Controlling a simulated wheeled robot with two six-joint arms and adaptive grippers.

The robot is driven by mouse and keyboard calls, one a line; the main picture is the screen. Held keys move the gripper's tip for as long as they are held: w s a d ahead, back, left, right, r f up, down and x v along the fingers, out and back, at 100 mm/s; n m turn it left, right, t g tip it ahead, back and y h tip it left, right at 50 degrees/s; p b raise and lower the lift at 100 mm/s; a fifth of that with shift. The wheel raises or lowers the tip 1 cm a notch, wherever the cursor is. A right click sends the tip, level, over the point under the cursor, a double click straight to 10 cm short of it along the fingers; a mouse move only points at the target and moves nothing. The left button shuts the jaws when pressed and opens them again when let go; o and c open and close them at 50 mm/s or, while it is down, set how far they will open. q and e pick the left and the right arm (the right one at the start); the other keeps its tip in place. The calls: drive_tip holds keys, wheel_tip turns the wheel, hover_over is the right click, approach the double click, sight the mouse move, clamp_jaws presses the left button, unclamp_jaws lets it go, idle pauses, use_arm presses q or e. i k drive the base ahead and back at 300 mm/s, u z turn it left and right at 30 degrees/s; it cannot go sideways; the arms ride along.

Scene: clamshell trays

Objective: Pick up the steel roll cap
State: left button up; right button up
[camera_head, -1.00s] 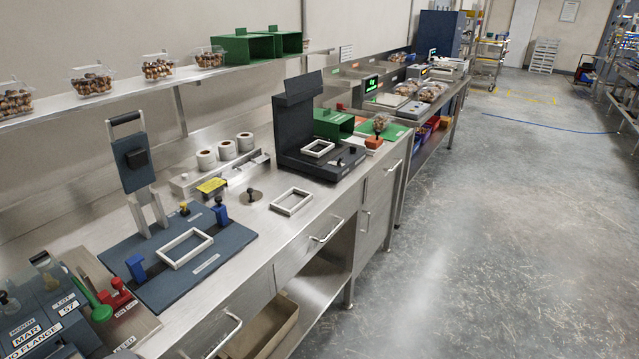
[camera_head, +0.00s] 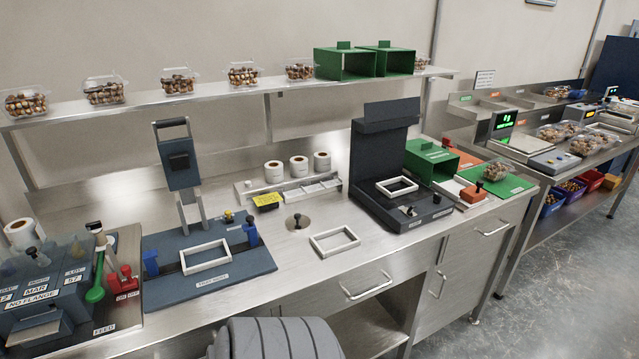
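A round steel disc with a dark knob on top, which looks like the steel roll cap (camera_head: 297,223), lies on the steel bench top (camera_head: 290,252). It sits between the blue fixture board on its left and the black sealing stand on its right. Three white label rolls (camera_head: 299,166) stand upright behind it on a steel holder (camera_head: 250,188). Nothing covers the cap. Neither of my grippers is in view. Only a grey ribbed part, probably of my own body, shows at the bottom edge.
A white frame (camera_head: 334,241) lies right of the cap. A yellow block (camera_head: 266,201) lies behind it. The blue board (camera_head: 215,278) carries a tall upright lever (camera_head: 179,165). The black stand (camera_head: 385,165) rises at right. A shelf (camera_head: 215,92) with clamshells runs above.

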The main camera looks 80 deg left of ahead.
sight(297, 222)
drive_tip(key=u, duration=0.45)
drive_tip(key=i, duration=0.85)
drive_tip(key=u, duration=0.75)
